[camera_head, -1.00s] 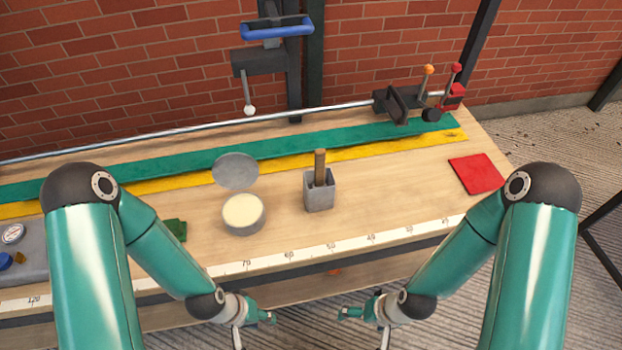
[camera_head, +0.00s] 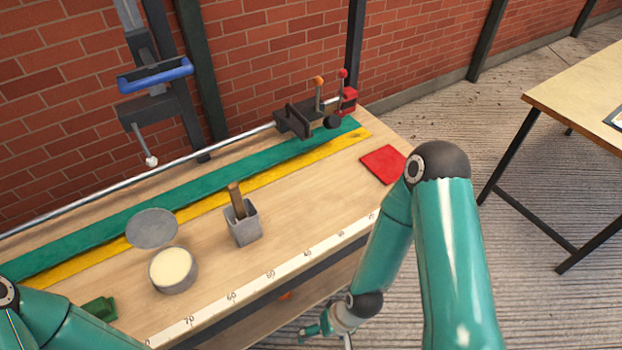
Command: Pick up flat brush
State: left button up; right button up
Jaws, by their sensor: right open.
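A brown wooden handle (camera_head: 236,200), likely the flat brush, stands tilted in a square grey holder (camera_head: 245,228) on the workbench (camera_head: 310,200). The brush's lower end is hidden inside the holder. My right gripper (camera_head: 326,334) is open, low in front of the bench edge, at the bottom of the view and well apart from the holder. My left arm shows at the bottom left corner; its gripper is out of view.
A round tin (camera_head: 173,270) with pale contents and a grey disc (camera_head: 152,229) lie left of the holder. A green block (camera_head: 100,308), a red square (camera_head: 383,164) and a clamp (camera_head: 305,118) are on the bench. A second table (camera_head: 590,105) stands at right.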

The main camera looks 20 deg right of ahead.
aim_at(235, 196)
jog(key=z, duration=1)
jog(key=i, duration=0.15)
jog(key=u, duration=2.45)
jog(key=i, duration=0.1)
jog(key=u, duration=1.4)
jog(key=k, duration=1.65)
jog(key=z, duration=1)
jog(key=i, duration=0.45)
jog(key=u, duration=0.2)
